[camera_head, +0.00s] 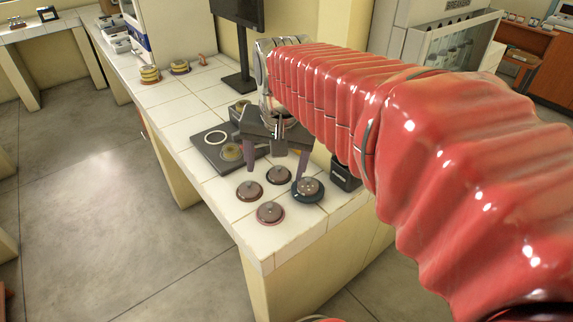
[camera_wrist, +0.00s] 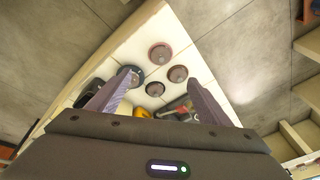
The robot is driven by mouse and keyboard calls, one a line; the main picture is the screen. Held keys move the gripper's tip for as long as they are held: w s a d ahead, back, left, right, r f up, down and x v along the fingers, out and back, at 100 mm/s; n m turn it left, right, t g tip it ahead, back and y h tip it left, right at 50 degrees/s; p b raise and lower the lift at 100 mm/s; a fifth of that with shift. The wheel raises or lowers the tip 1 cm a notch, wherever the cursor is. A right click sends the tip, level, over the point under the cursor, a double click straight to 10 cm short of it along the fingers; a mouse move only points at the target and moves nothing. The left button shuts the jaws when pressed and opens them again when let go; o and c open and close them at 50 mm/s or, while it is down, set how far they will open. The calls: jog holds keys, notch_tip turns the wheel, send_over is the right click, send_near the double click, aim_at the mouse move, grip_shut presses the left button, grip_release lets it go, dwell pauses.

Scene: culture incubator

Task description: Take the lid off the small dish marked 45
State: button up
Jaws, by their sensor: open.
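Several small lidded round dishes with knobbed lids sit on the white-tiled bench near its front corner. They are a brown one on the left (camera_head: 249,191), one at the back (camera_head: 278,175), a reddish one at the front (camera_head: 270,213) and a dark blue-rimmed one on the right (camera_head: 307,189). No number is readable, so I cannot tell which is marked 45. My gripper (camera_head: 276,170) is open and empty, pointing down above the back dish. In the wrist view, my gripper (camera_wrist: 160,80) has the back dish (camera_wrist: 154,89) between its fingers; the blue-rimmed dish (camera_wrist: 131,76) is by the left finger.
A dark board (camera_head: 207,139) with a white ring and a yellowish dish (camera_head: 231,152) lies behind the dishes. A black box (camera_head: 345,178) stands to their right, close to my arm. A monitor (camera_head: 238,45) stands farther back. Bare tile lies at the bench's front corner.

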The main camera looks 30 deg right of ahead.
jog(key=w+d+f+m+g, duration=0.1)
jog(key=w+d+m, duration=0.35)
jog(key=d, duration=0.25)
jog(key=m+g, duration=0.2)
jog(key=m, duration=0.3)
send_over(308, 179)
notch_tip(308, 179, down, 4)
jog(key=shift+w+r+y, duration=0.1)
jog(key=shift+y, duration=0.2)
jog(key=shift+f, duration=4.3)
jog(key=shift+f, duration=0.1)
jog(key=shift+f, duration=2.5)
jog(key=shift+c, duration=0.4)
